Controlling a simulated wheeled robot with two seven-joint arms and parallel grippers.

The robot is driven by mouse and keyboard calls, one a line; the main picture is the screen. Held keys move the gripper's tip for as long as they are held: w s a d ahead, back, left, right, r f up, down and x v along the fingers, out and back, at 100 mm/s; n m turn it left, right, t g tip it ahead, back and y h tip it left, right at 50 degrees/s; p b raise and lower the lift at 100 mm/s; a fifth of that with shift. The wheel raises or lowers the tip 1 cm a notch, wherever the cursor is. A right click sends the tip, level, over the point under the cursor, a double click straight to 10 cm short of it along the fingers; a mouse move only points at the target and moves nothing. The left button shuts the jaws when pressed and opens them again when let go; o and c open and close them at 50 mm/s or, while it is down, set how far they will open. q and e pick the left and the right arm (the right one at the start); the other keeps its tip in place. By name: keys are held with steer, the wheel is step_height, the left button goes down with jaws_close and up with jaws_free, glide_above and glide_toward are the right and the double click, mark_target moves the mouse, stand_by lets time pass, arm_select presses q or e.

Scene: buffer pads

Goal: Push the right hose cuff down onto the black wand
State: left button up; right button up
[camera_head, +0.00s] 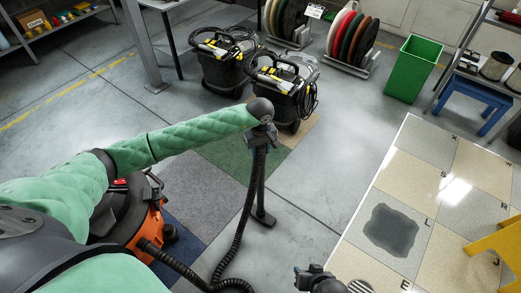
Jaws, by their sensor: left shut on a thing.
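The black wand (258,178) stands nearly upright in the middle of the head view, with its foot (263,217) on the floor. My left gripper (261,140), at the end of the green-sleeved arm, is shut at the wand's top. The black corrugated hose (242,220) rises beside the wand towards this gripper. Its upper end and any cuff there are too small or hidden to make out. My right gripper (303,275) is at the bottom edge, partly cut off, well below the wand in the picture. Its jaws cannot be judged.
An orange and black vacuum (146,232) stands at lower left, partly behind my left arm. Two black machines (222,65) (287,88) stand behind the wand. Pad racks and a green bin (413,68) are farther back. A tiled platform (402,180) fills the right. Grey floor right of the wand is clear.

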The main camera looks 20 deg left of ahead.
arm_select(q)
steer(key=o, duration=1.3)
steer(key=shift+c, duration=0.2)
steer(key=shift+r+b, duration=0.35)
steer(key=shift+r, duration=3.55)
